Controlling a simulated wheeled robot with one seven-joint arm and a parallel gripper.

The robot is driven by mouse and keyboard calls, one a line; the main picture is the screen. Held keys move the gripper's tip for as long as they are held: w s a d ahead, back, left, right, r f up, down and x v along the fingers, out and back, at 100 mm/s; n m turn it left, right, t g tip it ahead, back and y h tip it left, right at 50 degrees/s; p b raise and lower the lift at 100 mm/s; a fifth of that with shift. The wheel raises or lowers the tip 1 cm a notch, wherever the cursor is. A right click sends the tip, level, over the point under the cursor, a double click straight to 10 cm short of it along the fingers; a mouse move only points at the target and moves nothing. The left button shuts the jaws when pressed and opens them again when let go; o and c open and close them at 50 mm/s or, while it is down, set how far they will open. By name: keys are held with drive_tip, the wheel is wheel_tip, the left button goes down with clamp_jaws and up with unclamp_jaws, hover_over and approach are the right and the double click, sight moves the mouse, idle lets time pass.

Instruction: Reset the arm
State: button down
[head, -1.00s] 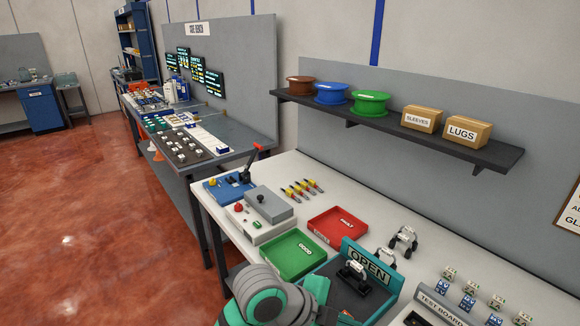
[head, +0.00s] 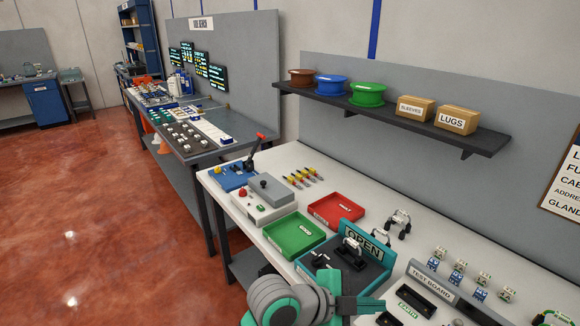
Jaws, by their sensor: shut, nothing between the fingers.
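My arm rises at the bottom centre of the head view, with a grey and teal wrist. My gripper (head: 368,305) is at its right end, low in the picture, in front of the teal OPEN tray (head: 363,240). The gripper looks shut, with nothing held. The tray has a dark base and holds small metal and dark fittings. Where the gripper overlaps the workbench, its height above the surface is hard to tell.
The white workbench bears a green tray (head: 293,238), a red tray (head: 336,211), a grey box (head: 271,190) and a test board (head: 432,278). A small metal fitting (head: 398,222) stands behind the OPEN tray. A dark shelf (head: 400,120) hangs above. Red floor at left is clear.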

drive_tip(key=w+d+r+n+t+h, duration=0.1)
drive_tip(key=w+d+n+t+h, duration=0.2)
drive_tip(key=n+t, duration=0.55)
drive_tip(key=s+a+f+n+t+y, duration=0.2)
drive_tip(key=s+a+f+n+y, duration=0.35)
drive_tip(key=f+n, duration=0.25)
drive_tip(key=s+a+f+n+t+y, duration=0.2)
drive_tip(key=s+a+f+n+y, duration=0.4)
drive_tip(key=f, duration=0.3)
drive_tip(key=s+a+f+y, duration=0.1)
drive_tip(key=s+a, duration=0.2)
drive_tip(key=s, duration=0.4)
drive_tip(key=s+a+y, duration=0.1)
drive_tip(key=s+a, duration=0.2)
drive_tip(key=s, duration=0.4)
drive_tip(key=s+a+f+g+y, duration=0.1)
drive_tip(key=s+a, duration=0.2)
drive_tip(key=s, duration=0.4)
drive_tip(key=shift+a+f, duration=0.2)
drive_tip(key=shift+f, duration=0.1)
drive_tip(key=c, duration=2.4)
unclamp_jaws()
drive_tip(key=shift+c, duration=0.2)
